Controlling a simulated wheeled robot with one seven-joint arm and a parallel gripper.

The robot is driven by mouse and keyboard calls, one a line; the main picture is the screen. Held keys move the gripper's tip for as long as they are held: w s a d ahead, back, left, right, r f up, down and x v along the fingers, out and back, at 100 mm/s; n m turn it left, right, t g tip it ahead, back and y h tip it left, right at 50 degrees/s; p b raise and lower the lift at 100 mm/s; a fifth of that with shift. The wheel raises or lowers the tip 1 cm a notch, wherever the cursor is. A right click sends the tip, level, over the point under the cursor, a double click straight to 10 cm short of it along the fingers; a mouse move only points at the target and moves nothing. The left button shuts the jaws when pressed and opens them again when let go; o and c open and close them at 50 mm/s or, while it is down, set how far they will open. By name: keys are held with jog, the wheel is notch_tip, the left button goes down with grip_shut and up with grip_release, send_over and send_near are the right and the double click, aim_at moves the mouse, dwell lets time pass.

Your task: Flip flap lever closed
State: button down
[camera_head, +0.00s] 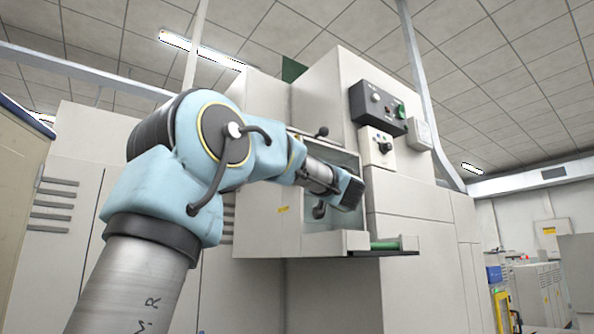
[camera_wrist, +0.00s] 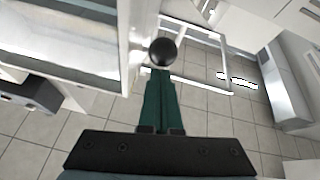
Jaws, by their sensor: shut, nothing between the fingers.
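The flap lever shows as a black ball knob (camera_wrist: 163,52) in the wrist view, right at the tips of my gripper (camera_wrist: 162,76). My gripper's green fingers are together with nothing between them. The knob lies just beyond the tips; I cannot tell whether they touch. In the head view my arm reaches across the front of the pale machine (camera_head: 315,95). Two dark knobs show there, an upper one (camera_head: 322,132) and a lower one (camera_head: 319,210), above and below my wrist. My fingertips are hidden in that view, and my arm covers part of the machine's opening.
A dark tray edge with a green roller (camera_head: 385,245) juts out below the opening. A black control box (camera_head: 378,108) sits on the machine at upper right. In the wrist view, a pale machine edge (camera_wrist: 131,40) is close left of the fingers, and a white frame (camera_wrist: 205,84) stands right of the knob.

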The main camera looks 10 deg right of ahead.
jog(key=shift+w+a+f+b, duration=0.15)
jog(key=shift+w+f+b, duration=0.05)
jog(key=shift+w+f, duration=0.25)
jog(key=shift+w+a+f+b, duration=0.15)
jog(key=shift+w+f, duration=0.15)
jog(key=shift+f, duration=0.2)
jog(key=shift+r, duration=0.1)
